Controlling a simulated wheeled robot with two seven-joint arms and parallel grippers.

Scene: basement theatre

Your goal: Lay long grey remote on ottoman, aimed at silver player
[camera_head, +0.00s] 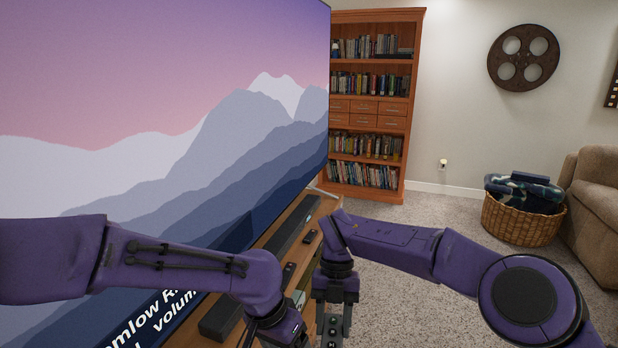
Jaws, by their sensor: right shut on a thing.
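My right gripper (334,318) points down at the bottom middle, beside the front edge of the wooden TV console. It is shut on a grey thing with dark buttons, the grey remote (332,332), whose lower part is cut off by the picture's bottom edge. My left gripper (284,334) is at the bottom, left of the right one; its fingertips are not clearly visible. No ottoman shows in this view. I cannot make out the silver player; a small pale thing (299,298) on the console is partly hidden by my arms.
The wooden console (325,212) runs under a large TV screen (170,120). A long dark soundbar (293,228) and small dark remotes (310,237) (289,271) lie on it. A bookcase (368,100), wicker basket (522,220) and sofa (598,200) stand beyond. Carpet (440,210) between is clear.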

